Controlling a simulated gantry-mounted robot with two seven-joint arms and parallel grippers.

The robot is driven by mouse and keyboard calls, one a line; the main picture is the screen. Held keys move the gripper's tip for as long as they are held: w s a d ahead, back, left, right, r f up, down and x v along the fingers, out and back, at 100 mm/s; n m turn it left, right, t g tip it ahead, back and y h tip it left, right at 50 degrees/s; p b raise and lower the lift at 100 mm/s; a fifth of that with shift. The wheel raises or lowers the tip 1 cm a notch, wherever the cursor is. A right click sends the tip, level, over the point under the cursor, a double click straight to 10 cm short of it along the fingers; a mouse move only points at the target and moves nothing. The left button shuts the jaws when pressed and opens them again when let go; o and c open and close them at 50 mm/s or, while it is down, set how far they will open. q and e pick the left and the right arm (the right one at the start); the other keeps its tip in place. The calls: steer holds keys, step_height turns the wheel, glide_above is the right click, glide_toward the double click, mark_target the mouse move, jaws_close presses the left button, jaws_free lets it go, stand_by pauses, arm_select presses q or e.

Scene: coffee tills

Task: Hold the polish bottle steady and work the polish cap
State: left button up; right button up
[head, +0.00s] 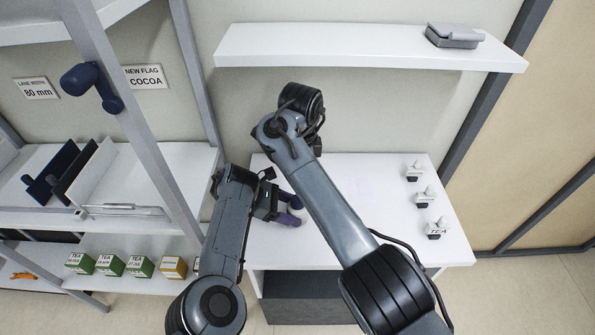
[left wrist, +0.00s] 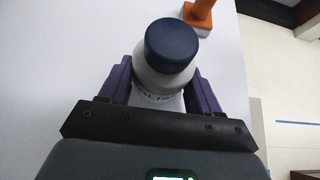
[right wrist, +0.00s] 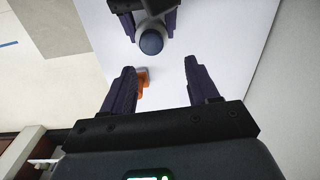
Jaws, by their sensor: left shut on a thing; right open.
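The polish bottle (left wrist: 160,80) is white-grey with a dark blue polish cap (left wrist: 171,45) on top. In the left wrist view my left gripper (left wrist: 162,92) is shut on the bottle's body, one purple finger on each side. In the head view the left gripper (head: 291,211) is low over the white table, and my right arm crosses beside it; I cannot make out the bottle there. In the right wrist view the cap (right wrist: 151,42) shows beyond my right gripper (right wrist: 160,72), which is open and empty, apart from the cap. The head view hides the right gripper behind its arm.
An orange tool (left wrist: 200,12) lies on the table near the bottle. Several small TEA-tagged holders (head: 423,197) stand at the table's right side. A grey case (head: 453,36) rests on the upper shelf (head: 340,52). Shelves with tea boxes (head: 110,265) are at left.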

steer(key=shift+m, duration=0.4)
steer(key=f, duration=0.5)
steer(key=s+f, duration=0.1)
steer(key=f, duration=0.2)
steer(key=shift+a+f, duration=0.2)
steer(key=shift+f, duration=0.15)
steer(key=shift+r, duration=0.2)
steer(key=shift+c, duration=1.3)
steer(key=c, duration=0.6)
steer(key=o, duration=0.9)
steer(key=c, duration=0.9)
